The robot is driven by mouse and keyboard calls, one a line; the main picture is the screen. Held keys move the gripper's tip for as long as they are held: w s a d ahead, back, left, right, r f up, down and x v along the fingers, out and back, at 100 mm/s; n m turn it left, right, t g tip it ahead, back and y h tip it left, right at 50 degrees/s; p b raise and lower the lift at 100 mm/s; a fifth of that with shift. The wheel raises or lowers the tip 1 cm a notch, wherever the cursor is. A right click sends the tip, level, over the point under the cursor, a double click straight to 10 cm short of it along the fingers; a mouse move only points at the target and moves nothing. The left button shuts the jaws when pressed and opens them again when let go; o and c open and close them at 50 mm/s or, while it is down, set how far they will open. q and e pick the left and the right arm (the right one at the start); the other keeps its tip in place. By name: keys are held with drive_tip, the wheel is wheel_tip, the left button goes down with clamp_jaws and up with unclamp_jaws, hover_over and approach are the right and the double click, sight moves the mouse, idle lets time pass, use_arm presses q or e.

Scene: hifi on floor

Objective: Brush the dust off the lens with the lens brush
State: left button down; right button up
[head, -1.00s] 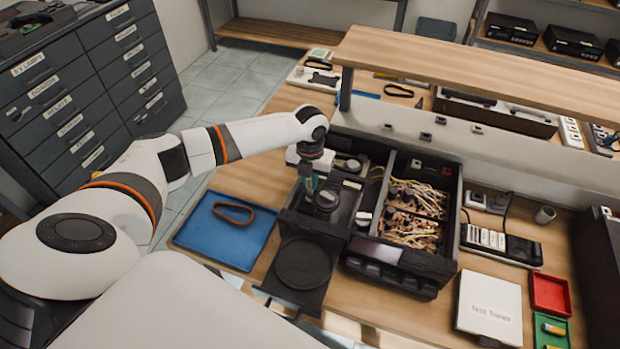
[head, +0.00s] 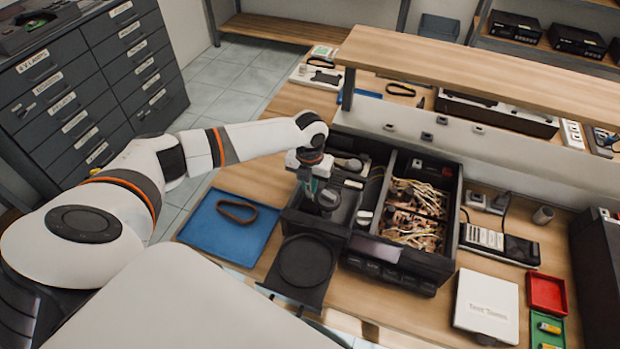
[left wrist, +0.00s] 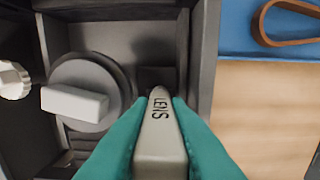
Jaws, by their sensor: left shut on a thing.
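My left gripper (head: 314,186) reaches down into the left part of the open hi-fi unit (head: 443,262). In the left wrist view its teal fingers (left wrist: 163,140) are shut on the lens brush (left wrist: 160,125), a pale grey handle marked "LENS". The brush's far end points down into a dark corner of the compartment, beside a grey round part with a raised bar (left wrist: 75,102). The brush tip and the lens are hidden, so I cannot tell whether they touch. My right gripper is not in view.
A blue tray (head: 205,240) with a brown belt (head: 237,211) lies left of the unit. The open disc drawer (head: 304,262) sticks out in front. Wires (head: 412,215) fill the right compartment. A raised shelf (head: 480,80) runs behind. A white box (head: 487,306) stands at right.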

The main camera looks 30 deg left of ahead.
use_arm(q)
drive_tip(key=shift+w+r+p, duration=0.15)
drive_tip(key=shift+r+p, duration=0.1)
drive_tip(key=shift+p, duration=0.25)
idle(0.5)
drive_tip(key=shift+f, duration=0.3)
idle(0.9)
drive_tip(key=shift+w+a+b, duration=0.1)
drive_tip(key=shift+w+b, duration=0.2)
drive_tip(key=shift+b, duration=0.1)
drive_tip(key=shift+w+a, duration=0.1)
drive_tip(key=shift+w, duration=0.2)
drive_tip(key=shift+w+b, duration=0.3)
drive_tip(key=shift+b, duration=0.05)
drive_tip(key=shift+s+r+p, duration=0.1)
drive_tip(key=shift+r+p, duration=0.2)
drive_tip(key=shift+p, duration=0.3)
idle(0.5)
drive_tip(key=shift+f, duration=0.25)
idle(1.0)
drive_tip(key=shift+s+p, duration=0.7)
drive_tip(key=shift+s, duration=0.25)
drive_tip(key=shift+r+p, duration=0.2)
drive_tip(key=shift+p, duration=0.1)
idle(0.5)
